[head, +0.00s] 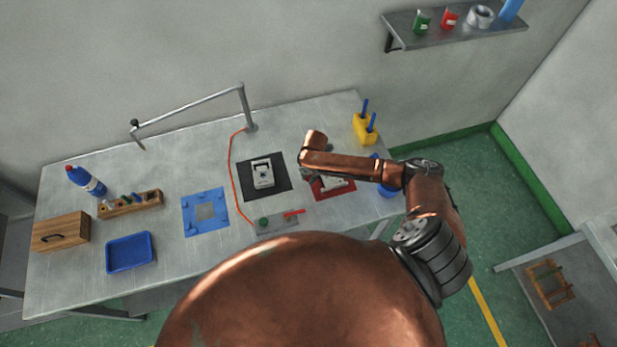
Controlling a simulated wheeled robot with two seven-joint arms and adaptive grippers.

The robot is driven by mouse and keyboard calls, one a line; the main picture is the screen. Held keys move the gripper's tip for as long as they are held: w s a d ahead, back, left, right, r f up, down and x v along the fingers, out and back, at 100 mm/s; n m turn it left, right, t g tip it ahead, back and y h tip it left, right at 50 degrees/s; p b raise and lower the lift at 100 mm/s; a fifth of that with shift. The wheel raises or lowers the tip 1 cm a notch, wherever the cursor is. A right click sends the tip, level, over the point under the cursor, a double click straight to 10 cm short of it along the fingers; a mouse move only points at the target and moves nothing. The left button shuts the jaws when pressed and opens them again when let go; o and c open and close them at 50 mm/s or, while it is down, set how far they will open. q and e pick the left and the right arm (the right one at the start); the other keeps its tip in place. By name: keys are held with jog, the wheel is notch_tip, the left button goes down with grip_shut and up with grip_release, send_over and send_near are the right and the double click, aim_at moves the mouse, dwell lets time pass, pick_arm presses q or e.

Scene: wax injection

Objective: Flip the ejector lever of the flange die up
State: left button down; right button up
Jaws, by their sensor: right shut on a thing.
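A grey die (337,185) lies on a red mat (334,196) at the right of the bench, partly covered by my right arm. A second pale grey die (263,176) with a dark round centre lies on a black mat (247,184) to its left. I cannot tell from markings which is the flange die. My right gripper (312,172) is low at the left edge of the red mat, beside the die there, mostly hidden under my copper wrist. It is shut, apparently on the ejector lever, but its fingertips and the lever are hidden. My left gripper is out of view.
A green-buttoned grey box (278,224) with a red handle stands in front of the mats. A blue plate (204,211), blue tray (130,252) and wooden box (61,232) are left. A yellow holder (362,128) and a blue container (387,189) are near my right arm.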

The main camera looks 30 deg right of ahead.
grip_shut()
jog(key=shift+d+r+y+p, duration=0.3)
jog(key=shift+r+y+p, duration=0.1)
jog(key=shift+y, duration=0.2)
jog(key=shift+d+y, duration=0.1)
jog(key=shift+y, duration=0.4)
jog(key=o, duration=0.8)
grip_release()
jog(key=shift+r, duration=0.1)
